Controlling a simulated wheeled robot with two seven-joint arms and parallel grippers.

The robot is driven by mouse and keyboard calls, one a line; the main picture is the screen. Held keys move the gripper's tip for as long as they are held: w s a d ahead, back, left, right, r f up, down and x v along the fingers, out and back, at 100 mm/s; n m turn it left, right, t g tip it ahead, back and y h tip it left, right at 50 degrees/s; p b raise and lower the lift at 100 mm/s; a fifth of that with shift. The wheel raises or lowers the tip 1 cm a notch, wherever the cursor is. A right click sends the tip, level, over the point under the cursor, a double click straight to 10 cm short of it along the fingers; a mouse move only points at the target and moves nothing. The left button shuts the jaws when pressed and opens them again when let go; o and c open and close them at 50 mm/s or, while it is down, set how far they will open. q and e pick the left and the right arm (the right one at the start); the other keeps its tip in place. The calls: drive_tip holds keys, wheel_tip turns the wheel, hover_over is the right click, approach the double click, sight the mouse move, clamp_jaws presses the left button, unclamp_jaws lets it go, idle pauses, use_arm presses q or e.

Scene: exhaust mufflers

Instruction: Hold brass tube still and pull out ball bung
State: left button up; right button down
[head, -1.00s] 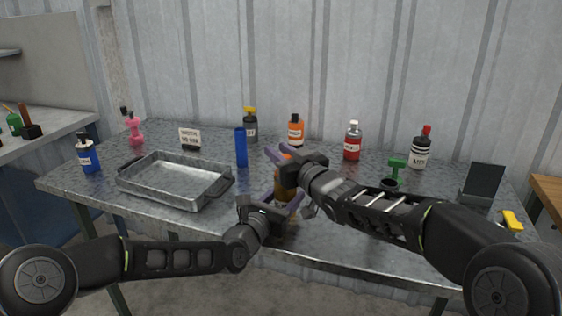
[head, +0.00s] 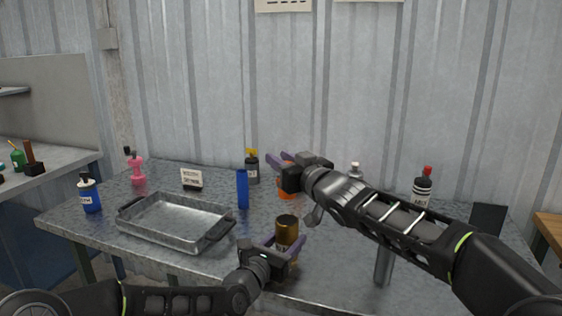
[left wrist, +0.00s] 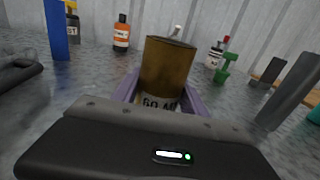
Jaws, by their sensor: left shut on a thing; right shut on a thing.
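The brass tube (head: 287,228) stands upright near the table's front edge. My left gripper (head: 283,246) is shut around its lower part; the left wrist view shows the tube (left wrist: 167,68) between the jaws (left wrist: 160,98), with a pale printed label low on it. The bung is not visible in the left wrist view.
A metal tray (head: 176,244) lies left of the tube. A blue cylinder (head: 243,189) and a dark bottle with yellow top (head: 252,167) stand behind. A black-and-white striped bottle (head: 422,188) stands right, behind my right arm. The table between tray and tube is clear.

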use_arm(q)
drive_tip(key=o, duration=1.6)
drive_tip(key=shift+c, duration=0.2)
drive_tip(key=v, duration=1.2)
